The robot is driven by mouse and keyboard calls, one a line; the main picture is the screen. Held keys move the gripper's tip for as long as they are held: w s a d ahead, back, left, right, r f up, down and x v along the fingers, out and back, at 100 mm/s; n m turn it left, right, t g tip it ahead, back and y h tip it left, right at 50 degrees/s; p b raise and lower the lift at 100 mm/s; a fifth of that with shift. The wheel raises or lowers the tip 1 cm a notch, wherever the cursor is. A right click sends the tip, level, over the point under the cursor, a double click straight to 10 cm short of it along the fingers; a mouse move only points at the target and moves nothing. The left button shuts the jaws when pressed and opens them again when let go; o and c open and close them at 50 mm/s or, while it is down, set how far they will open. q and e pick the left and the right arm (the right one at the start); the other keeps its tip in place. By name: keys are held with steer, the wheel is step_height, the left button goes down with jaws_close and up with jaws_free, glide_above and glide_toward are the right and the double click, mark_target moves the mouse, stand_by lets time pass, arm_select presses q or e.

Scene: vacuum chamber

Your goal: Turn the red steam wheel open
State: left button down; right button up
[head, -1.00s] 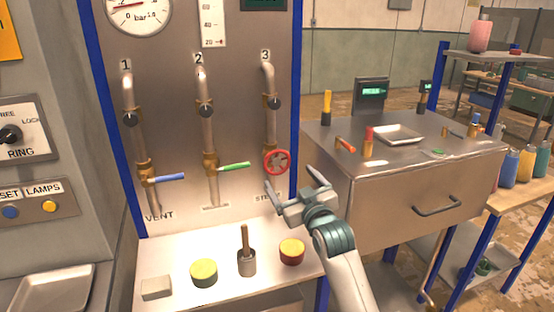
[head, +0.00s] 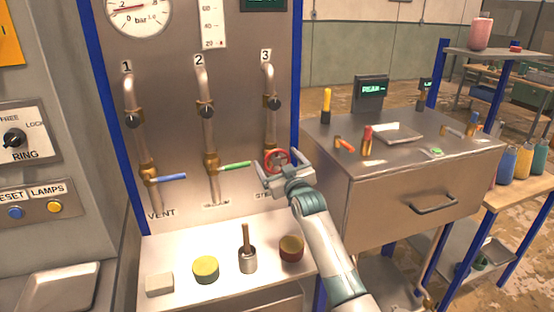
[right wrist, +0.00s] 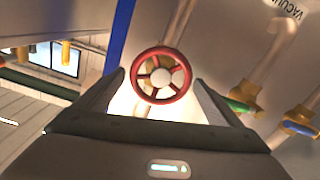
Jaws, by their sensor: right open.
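The red steam wheel (head: 277,155) sits low on pipe 3 of the steel panel, above the partly covered steam label. My right gripper (head: 278,166) is open at the wheel, with one finger to each side of it in the head view. In the right wrist view the red wheel (right wrist: 162,76) shows whole, with its spokes and pale hub, between and just beyond the two open fingers (right wrist: 165,100). I cannot tell whether the fingers touch the rim. My left gripper is not in view.
A green lever (head: 236,166) on pipe 2 is close to the left of my right gripper. A blue lever (head: 172,177) is on pipe 1. Below, the shelf holds a yellow-topped round (head: 205,269), a brush in a pot (head: 248,258) and a dark red round (head: 291,248).

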steer(key=shift+w+a, duration=0.1)
steer(key=shift+w, duration=0.1)
steer(key=c, duration=1.1)
steer(key=shift+o, duration=0.2)
